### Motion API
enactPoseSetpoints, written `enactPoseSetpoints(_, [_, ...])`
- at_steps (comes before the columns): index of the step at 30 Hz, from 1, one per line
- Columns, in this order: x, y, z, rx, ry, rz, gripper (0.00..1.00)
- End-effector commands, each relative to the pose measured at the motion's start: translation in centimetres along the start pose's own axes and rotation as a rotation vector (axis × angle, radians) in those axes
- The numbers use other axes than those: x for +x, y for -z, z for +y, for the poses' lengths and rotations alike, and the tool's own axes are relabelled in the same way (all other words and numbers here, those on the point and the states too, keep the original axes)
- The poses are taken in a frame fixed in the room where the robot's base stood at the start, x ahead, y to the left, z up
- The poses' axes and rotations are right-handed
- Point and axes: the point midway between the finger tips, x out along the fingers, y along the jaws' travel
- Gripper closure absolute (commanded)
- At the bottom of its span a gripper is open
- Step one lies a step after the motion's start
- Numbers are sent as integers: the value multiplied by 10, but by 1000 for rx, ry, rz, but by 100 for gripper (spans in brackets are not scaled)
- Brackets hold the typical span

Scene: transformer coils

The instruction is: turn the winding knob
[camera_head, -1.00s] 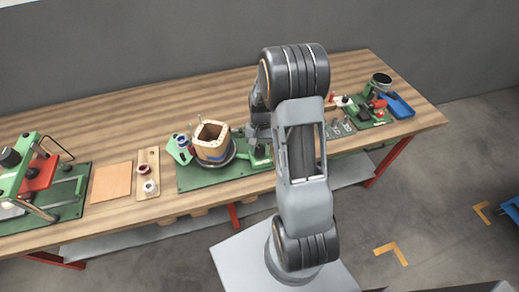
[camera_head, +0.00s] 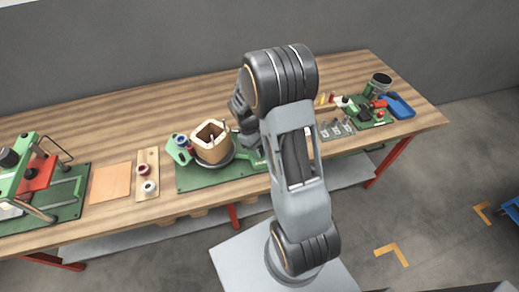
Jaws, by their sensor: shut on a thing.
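The winding station is a green base plate (camera_head: 200,184) with a wooden square-topped coil former (camera_head: 212,150) on a dark round disc (camera_head: 228,160). My gripper (camera_head: 247,140) is low over the right part of this station, just right of the former. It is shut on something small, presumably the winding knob. My arm and the gripper itself hide the knob and the fingertips, so the exact hold cannot be seen.
Left of the station are a board with small spools (camera_head: 148,187), an orange-brown sheet (camera_head: 110,182) and a green-and-red press (camera_head: 40,175). At right are metal clips (camera_head: 336,128), a green fixture (camera_head: 372,112) and a blue tray (camera_head: 398,105).

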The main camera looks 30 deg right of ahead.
Motion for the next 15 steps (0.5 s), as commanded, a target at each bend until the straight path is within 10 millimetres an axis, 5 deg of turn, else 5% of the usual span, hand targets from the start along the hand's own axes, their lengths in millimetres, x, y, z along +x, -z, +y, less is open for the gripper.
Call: enactPoseSetpoints(15, [-1,0,0,-440,-183,0,81])
